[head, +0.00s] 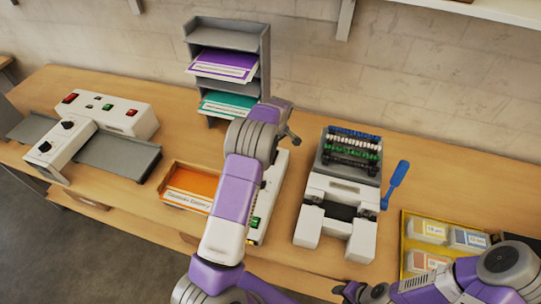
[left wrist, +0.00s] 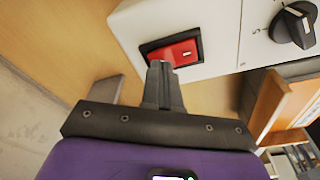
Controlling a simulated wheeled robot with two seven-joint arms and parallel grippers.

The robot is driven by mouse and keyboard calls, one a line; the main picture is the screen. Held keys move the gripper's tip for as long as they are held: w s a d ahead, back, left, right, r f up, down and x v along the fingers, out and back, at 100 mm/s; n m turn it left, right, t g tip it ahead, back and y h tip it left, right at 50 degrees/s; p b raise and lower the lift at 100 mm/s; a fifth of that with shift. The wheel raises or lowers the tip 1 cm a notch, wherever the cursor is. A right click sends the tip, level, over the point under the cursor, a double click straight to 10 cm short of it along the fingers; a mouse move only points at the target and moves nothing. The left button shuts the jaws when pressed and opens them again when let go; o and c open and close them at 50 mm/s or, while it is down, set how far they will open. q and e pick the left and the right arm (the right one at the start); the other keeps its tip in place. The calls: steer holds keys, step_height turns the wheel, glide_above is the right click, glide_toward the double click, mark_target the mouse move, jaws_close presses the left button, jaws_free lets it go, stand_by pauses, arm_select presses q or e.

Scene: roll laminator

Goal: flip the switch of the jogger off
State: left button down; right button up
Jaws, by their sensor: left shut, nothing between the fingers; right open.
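The jogger (head: 277,180) is a white machine in the middle of the table, mostly hidden behind my left arm in the head view. In the left wrist view its white housing (left wrist: 215,30) carries a red rocker switch (left wrist: 178,52) in a black frame and a black knob (left wrist: 292,25). My left gripper (left wrist: 160,68) is shut and empty, its fingertips at the near edge of the switch; I cannot tell whether they touch. In the head view the left gripper (head: 292,132) is at the jogger's back end. My right gripper (head: 358,290) is open and empty at the bottom edge.
A grey rack (head: 265,65) stands behind the jogger. An orange tray (head: 190,182) lies to its left, and a laminator (head: 125,115) farther left. A binding machine (head: 335,190) with a blue lever (head: 394,184) and a yellow tray (head: 408,228) stand to the right.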

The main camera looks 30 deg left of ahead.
arm_select(q)
steer(key=shift+f, duration=0.4)
steer(key=shift+r, duration=0.15)
steer(key=shift+r+p, duration=1.95)
steer(key=shift+r, duration=1.5)
steer(key=shift+f, duration=0.1)
